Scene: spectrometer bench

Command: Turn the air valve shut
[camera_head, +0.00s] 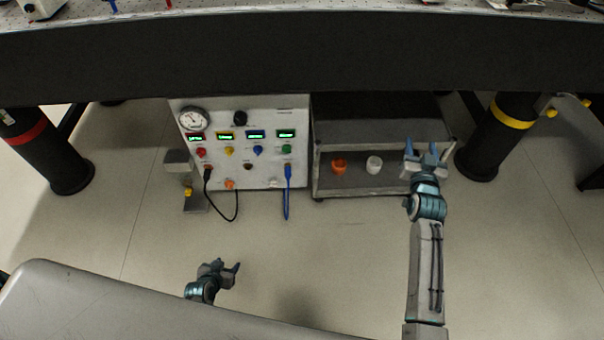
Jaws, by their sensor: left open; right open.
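I cannot tell for sure which part is the air valve. A small yellow fitting (551,113) sits on a bracket beside the right black table leg (491,140), which has a yellow band. A white panel (262,185) under the bench carries a round gauge (194,120), a black knob (240,118) and several coloured knobs. A small yellow part (188,191) shows on a stand left of the panel. My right gripper (425,154) is open and empty, in front of the cart and left of the right leg. My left gripper (227,268) is open and empty, low and in front of the panel.
A grey cart (350,190) holds an orange cup (339,166) and a white cup (374,165). A black cable (237,207) and a blue cable (287,195) hang from the panel. The dark bench edge (300,55) spans above. The floor (340,250) between my arms is clear.

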